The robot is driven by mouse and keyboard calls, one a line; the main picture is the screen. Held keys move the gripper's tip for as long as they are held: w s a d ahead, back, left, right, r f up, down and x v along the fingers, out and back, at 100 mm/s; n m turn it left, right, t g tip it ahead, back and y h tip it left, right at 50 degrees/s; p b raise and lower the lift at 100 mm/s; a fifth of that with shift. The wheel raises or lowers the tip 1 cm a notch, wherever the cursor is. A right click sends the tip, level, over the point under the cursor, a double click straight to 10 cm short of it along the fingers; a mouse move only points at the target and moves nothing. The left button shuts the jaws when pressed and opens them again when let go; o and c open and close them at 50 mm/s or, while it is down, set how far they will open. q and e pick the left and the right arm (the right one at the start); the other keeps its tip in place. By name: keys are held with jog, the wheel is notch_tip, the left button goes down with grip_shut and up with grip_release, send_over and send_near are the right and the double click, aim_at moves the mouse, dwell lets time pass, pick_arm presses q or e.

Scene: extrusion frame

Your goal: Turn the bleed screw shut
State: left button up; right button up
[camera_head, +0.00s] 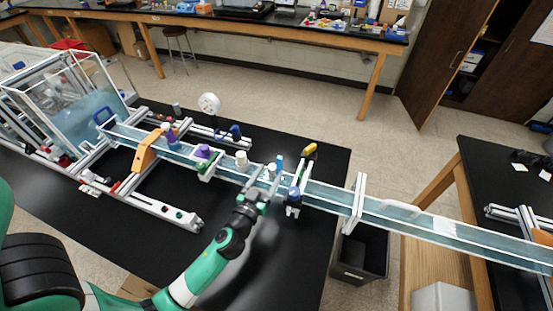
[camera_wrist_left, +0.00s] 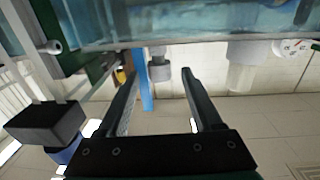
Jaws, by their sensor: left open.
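My left gripper (camera_head: 267,187) is open at the near side of the long clear water channel (camera_head: 330,197). In the left wrist view, its two dark fingers (camera_wrist_left: 161,78) are spread apart. A small grey cylindrical knob (camera_wrist_left: 160,68) shows between the fingertips, below the channel's edge; it may be the bleed screw, but I cannot tell for sure. I cannot tell how far in it is turned or whether the fingers touch it. A blue upright strip (camera_wrist_left: 143,80) stands just left of the knob, and also shows in the head view (camera_head: 280,163). My right gripper is not in view.
A white cylinder (camera_head: 241,160), a purple-topped fitting (camera_head: 204,152) and an orange bracket (camera_head: 146,152) sit along the channel to the left. A dark blue fitting (camera_head: 293,195) and a yellow-handled part (camera_head: 309,149) are close right. The black bench (camera_head: 110,240) is clear in front.

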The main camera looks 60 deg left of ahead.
aim_at(274, 165)
pick_arm(q)
jog(key=x, duration=0.6)
grip_shut()
